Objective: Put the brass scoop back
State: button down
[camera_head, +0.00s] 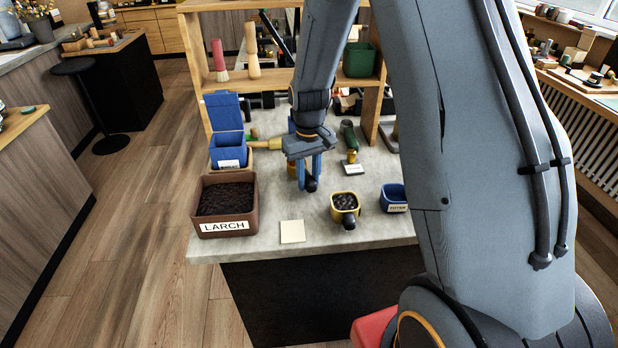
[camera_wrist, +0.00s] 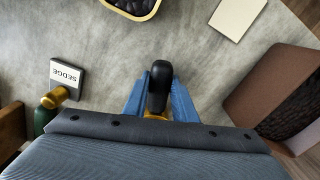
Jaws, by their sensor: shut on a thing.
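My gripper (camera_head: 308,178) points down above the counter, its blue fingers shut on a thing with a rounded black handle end. In the wrist view the black handle (camera_wrist: 159,82) stands between the fingers (camera_wrist: 157,100), with a bit of brass-yellow below it. I take this as the brass scoop; its bowl is mostly hidden by the gripper and wrist.
A brown LARCH bin (camera_head: 225,207) stands at front left, a blue bin (camera_head: 228,149) behind it. A yellow-rimmed bin (camera_head: 345,203) and a blue bin (camera_head: 394,198) stand to the right. A pale note (camera_head: 292,231) lies in front. A SEDGE card (camera_wrist: 66,76) lies near a green item.

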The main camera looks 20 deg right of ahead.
jog(key=shift+f, duration=0.4)
jog(key=c, duration=1.4)
grip_release()
jog(key=shift+s+r+b, duration=0.15)
jog(key=shift+r+b, duration=0.9)
jog(key=shift+r, duration=2.85)
